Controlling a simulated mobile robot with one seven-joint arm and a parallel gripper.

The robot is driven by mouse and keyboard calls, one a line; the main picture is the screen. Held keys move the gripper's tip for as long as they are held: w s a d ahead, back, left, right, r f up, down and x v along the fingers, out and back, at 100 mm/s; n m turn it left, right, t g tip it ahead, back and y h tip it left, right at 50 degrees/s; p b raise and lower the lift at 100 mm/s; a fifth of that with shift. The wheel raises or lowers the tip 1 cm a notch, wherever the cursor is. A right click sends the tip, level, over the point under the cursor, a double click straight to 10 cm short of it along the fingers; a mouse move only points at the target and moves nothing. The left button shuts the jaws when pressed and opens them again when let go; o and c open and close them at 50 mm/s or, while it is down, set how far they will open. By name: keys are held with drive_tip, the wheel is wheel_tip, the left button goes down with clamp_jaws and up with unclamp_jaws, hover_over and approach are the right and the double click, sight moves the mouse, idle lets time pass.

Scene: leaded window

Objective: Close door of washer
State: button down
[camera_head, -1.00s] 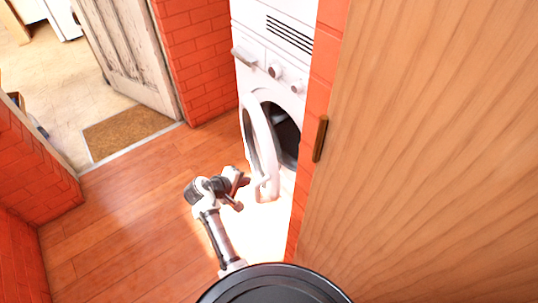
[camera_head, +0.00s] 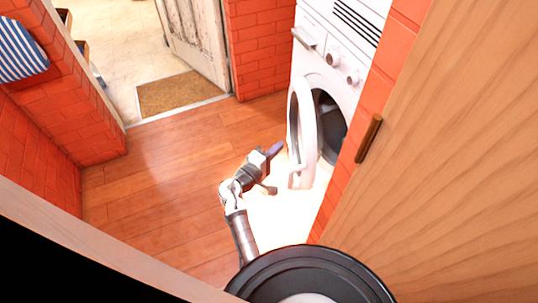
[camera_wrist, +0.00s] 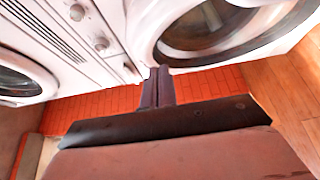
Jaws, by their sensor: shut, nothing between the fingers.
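The white washer (camera_head: 313,66) stands in a brick niche on the right in the head view. Its round door (camera_head: 303,130) hangs open to the left, and the dark drum opening (camera_head: 328,125) shows behind it. My gripper (camera_head: 275,150) is shut and empty, just left of the door, with its fingers pointing toward it. In the wrist view the shut fingers (camera_wrist: 158,88) are near the rim of the round door (camera_wrist: 215,30), which fills the upper right. I cannot tell whether they touch it.
A wooden panel with a brown handle (camera_head: 368,138) stands close on the right. A brick wall (camera_head: 60,125) is at left. The wooden floor (camera_head: 165,165) is clear toward a doorway with a brown mat (camera_head: 182,92). Another machine with a porthole (camera_wrist: 18,82) shows in the wrist view.

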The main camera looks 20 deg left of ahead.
drive_tip(key=w+d+p, duration=0.1)
drive_tip(key=w+d, duration=0.3)
drive_tip(key=shift+w+d, duration=0.3)
